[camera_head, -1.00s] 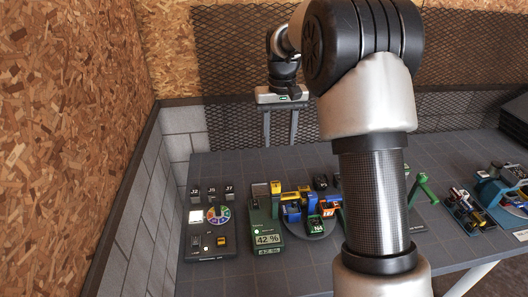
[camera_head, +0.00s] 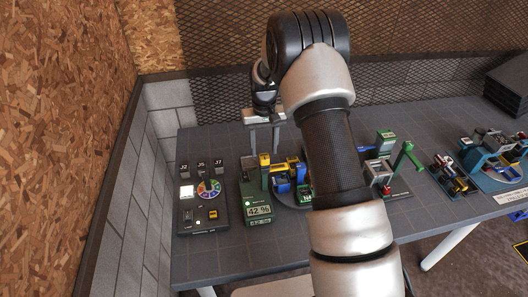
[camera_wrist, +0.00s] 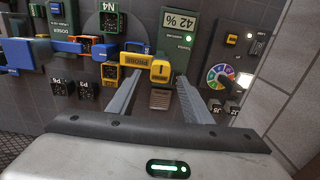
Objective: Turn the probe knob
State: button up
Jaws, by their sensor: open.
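The yellow block marked PROBE (camera_wrist: 150,65), which I take as the probe knob, sits at the end of the green 42 % meter (camera_wrist: 180,32) in the wrist view, upside down there. In the head view it is the small yellow block (camera_head: 264,159) at the back of the meter (camera_head: 259,209). A grey ribbed block (camera_wrist: 160,98) stands beside it. My gripper (camera_wrist: 157,82) is open and empty; its fingers show either side of the yellow and grey blocks, apart from them as far as I can tell. In the head view my gripper (camera_head: 264,150) hangs just behind the meter.
A mesh wall (camera_head: 215,100) rises behind the table.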

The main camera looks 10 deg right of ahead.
aim_at(264, 159)
jog(key=shift+f, duration=1.45)
jog(key=shift+c, duration=0.4)
jog(key=c, duration=1)
